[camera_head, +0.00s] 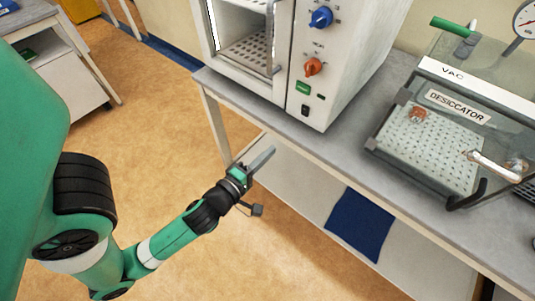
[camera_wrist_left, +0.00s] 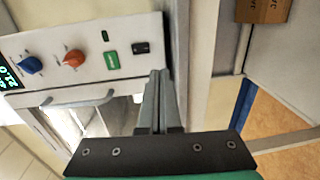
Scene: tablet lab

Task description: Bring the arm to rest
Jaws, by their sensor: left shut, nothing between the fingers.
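My left gripper (camera_head: 262,158) is held out in front of the bench, below the white oven, and its fingers are closed together with nothing between them. In the left wrist view the gripper (camera_wrist_left: 157,80) also shows shut and empty, with the oven's control panel (camera_wrist_left: 80,60) behind it to the left. My green left arm (camera_head: 170,240) comes in from the lower left, stretched toward the bench. The gripper looks clear of the bench edge. My right gripper is not in view.
The white oven (camera_head: 345,60) stands on the grey bench (camera_head: 345,150), with blue and orange knobs. A desiccator (camera_head: 430,150) stands to its right. A dark blue mat (camera_head: 360,222) lies on the lower shelf. Open floor (camera_head: 150,130) lies left of the bench.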

